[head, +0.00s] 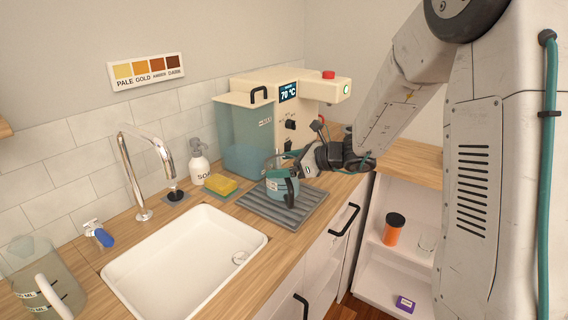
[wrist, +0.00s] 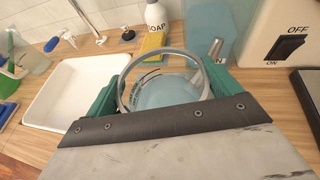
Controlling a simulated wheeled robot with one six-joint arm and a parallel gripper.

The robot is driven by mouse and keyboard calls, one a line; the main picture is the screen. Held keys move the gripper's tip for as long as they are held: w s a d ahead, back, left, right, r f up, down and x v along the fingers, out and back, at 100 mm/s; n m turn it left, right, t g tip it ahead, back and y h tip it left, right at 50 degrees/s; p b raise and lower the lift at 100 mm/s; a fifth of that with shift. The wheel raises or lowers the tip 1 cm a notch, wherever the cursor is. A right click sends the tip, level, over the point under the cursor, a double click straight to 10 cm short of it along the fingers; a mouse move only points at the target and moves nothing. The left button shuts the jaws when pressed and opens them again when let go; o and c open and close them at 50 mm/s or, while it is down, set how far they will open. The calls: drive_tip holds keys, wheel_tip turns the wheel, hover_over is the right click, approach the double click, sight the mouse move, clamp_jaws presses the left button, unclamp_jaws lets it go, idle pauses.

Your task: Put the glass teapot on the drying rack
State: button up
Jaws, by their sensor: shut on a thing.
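The glass teapot (head: 280,188) is see-through and bluish, with a dark handle at its right side in the head view. It looks upright and is over the grey ridged drying rack (head: 310,208); I cannot tell whether its base touches the ridges. My gripper (head: 284,174) is shut on the teapot. In the wrist view, the green fingers of my gripper (wrist: 163,92) stand on either side of the teapot (wrist: 165,92), whose round rim faces the camera. The near part of the teapot is hidden behind my gripper there.
The white sink (head: 185,265) with a chrome tap (head: 140,170) lies left of the rack. A yellow sponge (head: 220,184), soap bottle (head: 198,162) and blue-grey tank (head: 248,135) with a brewing machine (head: 300,95) stand behind. A glass jug (head: 45,285) is front left.

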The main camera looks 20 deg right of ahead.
drive_tip(key=shift+f, duration=0.5)
drive_tip(key=o, duration=1.8)
drive_tip(key=shift+f, duration=0.1)
drive_tip(key=v, duration=0.7)
drive_tip(key=shift+s+d+r, duration=0.2)
drive_tip(key=shift+s+d, duration=0.05)
